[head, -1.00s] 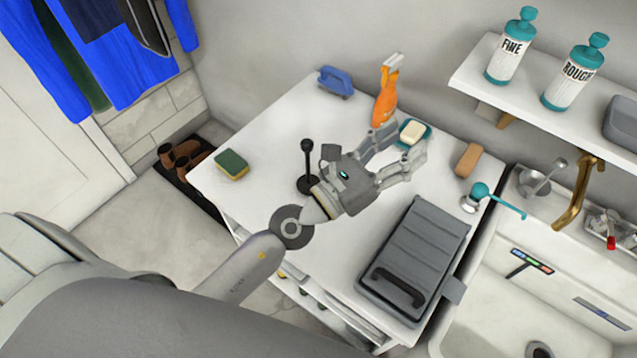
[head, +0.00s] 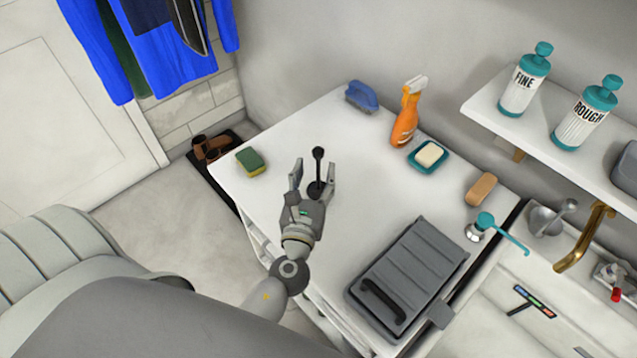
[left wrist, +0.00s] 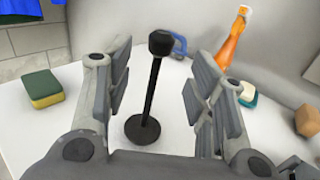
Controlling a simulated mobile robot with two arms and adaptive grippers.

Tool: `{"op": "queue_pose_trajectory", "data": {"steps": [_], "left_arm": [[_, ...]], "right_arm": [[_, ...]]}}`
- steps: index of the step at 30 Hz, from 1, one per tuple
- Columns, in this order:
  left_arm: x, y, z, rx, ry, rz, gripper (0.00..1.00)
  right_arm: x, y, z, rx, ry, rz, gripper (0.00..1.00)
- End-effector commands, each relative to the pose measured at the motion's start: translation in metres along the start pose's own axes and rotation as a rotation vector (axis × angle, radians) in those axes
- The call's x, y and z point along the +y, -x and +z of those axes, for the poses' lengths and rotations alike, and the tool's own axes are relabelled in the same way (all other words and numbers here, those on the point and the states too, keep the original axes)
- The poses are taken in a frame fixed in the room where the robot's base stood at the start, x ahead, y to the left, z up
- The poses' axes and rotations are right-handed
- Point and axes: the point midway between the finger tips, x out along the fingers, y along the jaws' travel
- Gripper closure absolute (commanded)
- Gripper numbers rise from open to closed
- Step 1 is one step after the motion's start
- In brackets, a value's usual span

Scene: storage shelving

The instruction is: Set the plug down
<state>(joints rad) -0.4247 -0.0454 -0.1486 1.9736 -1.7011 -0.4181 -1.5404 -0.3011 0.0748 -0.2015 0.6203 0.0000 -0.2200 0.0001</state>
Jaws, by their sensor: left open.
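A black piece with a round foot, thin stem and knob on top, which I take to be the plug (head: 318,171), stands upright on the white counter (head: 270,210). My left gripper (head: 314,172) is open, with its fingers spread to either side of the stem. In the left wrist view, the plug (left wrist: 152,90) stands between the open fingers (left wrist: 163,62), with clear gaps on both sides, the smaller on the left. Its round foot rests on the counter. My right gripper is not in view.
A green and yellow sponge (head: 251,162) lies left of the gripper. A blue brush (head: 361,97), orange spray bottle (head: 405,115) and soap in a teal dish (head: 414,166) are behind. A grey ribbed case (head: 410,275) lies front right, beside the sink.

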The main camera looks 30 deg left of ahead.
Motion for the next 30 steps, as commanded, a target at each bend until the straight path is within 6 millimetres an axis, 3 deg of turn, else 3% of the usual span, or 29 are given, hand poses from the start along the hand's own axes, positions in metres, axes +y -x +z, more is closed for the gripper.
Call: {"op": "queue_pose_trajectory", "data": {"steps": [12, 22, 30], "left_arm": [[0.002, -0.047, 0.005, -0.001, 0.001, 0.000, 0.49], [0.001, -0.053, 0.003, 0.000, 0.001, -0.001, 0.49], [0.001, -0.053, 0.003, 0.000, 0.000, -0.001, 0.83]], "right_arm": [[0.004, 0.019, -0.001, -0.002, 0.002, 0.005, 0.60], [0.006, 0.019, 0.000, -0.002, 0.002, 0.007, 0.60], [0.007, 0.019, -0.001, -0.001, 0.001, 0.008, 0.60]]}}
